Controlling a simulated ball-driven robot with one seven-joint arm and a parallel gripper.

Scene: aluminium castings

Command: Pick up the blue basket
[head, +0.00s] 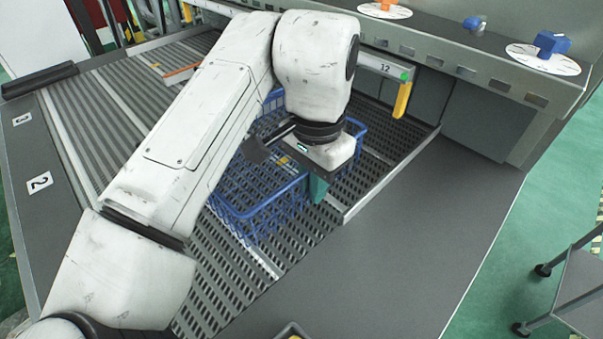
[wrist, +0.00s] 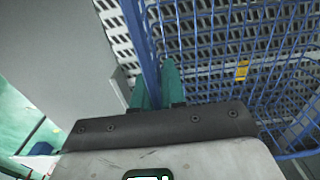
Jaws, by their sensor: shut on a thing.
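The blue basket (head: 248,213) is a wire-mesh basket standing on the slotted grey rack in the head view, partly hidden behind my arm. My gripper (head: 318,188) is at its right-hand side wall, with a teal finger pointing down. In the wrist view the two teal fingers of my gripper (wrist: 156,88) stand on either side of the rim of the blue basket (wrist: 215,40), shut on it. I cannot tell whether the basket is lifted off the rack.
A small yellow piece (wrist: 242,70) shows at the basket mesh. A flat grey plate (head: 430,230) lies right of the rack. Behind stands a grey housing (head: 480,75) with dials and a yellow handle (head: 402,99). A trolley (head: 575,290) is at far right.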

